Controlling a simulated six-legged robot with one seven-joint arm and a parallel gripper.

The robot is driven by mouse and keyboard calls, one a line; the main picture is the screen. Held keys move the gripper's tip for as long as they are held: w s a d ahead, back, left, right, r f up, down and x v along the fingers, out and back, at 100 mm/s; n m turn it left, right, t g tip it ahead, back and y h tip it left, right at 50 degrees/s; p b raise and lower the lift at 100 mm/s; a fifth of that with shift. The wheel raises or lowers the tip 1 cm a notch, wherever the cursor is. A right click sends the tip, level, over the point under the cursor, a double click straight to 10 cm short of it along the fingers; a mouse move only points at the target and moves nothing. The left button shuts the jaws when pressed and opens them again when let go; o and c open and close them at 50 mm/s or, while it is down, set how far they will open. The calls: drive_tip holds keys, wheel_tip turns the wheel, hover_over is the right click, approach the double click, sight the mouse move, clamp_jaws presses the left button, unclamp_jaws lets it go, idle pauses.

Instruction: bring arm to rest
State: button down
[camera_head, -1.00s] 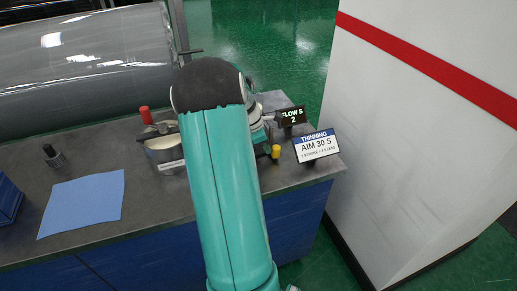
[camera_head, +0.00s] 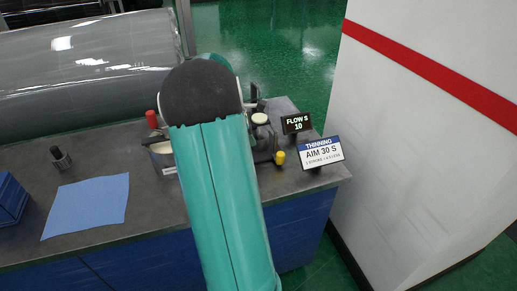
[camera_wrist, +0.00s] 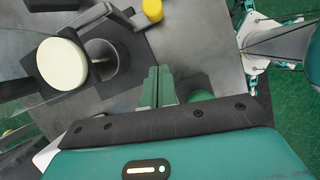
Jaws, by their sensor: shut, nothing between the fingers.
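My gripper (camera_wrist: 158,86) shows in the wrist view as two green fingers side by side, shut with nothing between them. It points over the grey bench top, to the right of a cream round disc (camera_wrist: 62,63) on a dark stand. In the head view my teal arm rises through the middle of the picture and hides the gripper. The cream disc (camera_head: 260,118) shows just right of my arm there.
A display reading "FLOW S 10" (camera_head: 297,123) and a "THINNING AIM 30 S" sign (camera_head: 321,152) stand at the bench's right end. A white wall (camera_head: 420,150) stands right.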

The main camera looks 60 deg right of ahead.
drive_tip(key=shift+v, duration=1.05)
drive_tip(key=w+a+r+m+t, duration=0.1)
drive_tip(key=w+a+r+t, duration=0.15)
drive_tip(key=a, duration=0.65)
drive_tip(key=w+a+r+m+t, duration=0.1)
drive_tip(key=w+a+r, duration=0.25)
drive_tip(key=a, duration=0.45)
drive_tip(key=w+a+r+m+t, duration=0.15)
drive_tip(key=a+r, duration=0.25)
drive_tip(key=a, duration=0.5)
drive_tip(key=s+a+m+t+y, duration=0.1)
drive_tip(key=s+a, duration=0.3)
drive_tip(key=a, duration=0.7)
drive_tip(key=s+a+r+m+t+y, duration=0.1)
drive_tip(key=s+a+m+t, duration=0.1)
drive_tip(key=a, duration=0.9)
drive_tip(key=shift+s+a+t, duration=0.4)
drive_tip(key=shift+s+t, duration=0.2)
drive_tip(key=shift+s, duration=0.55)
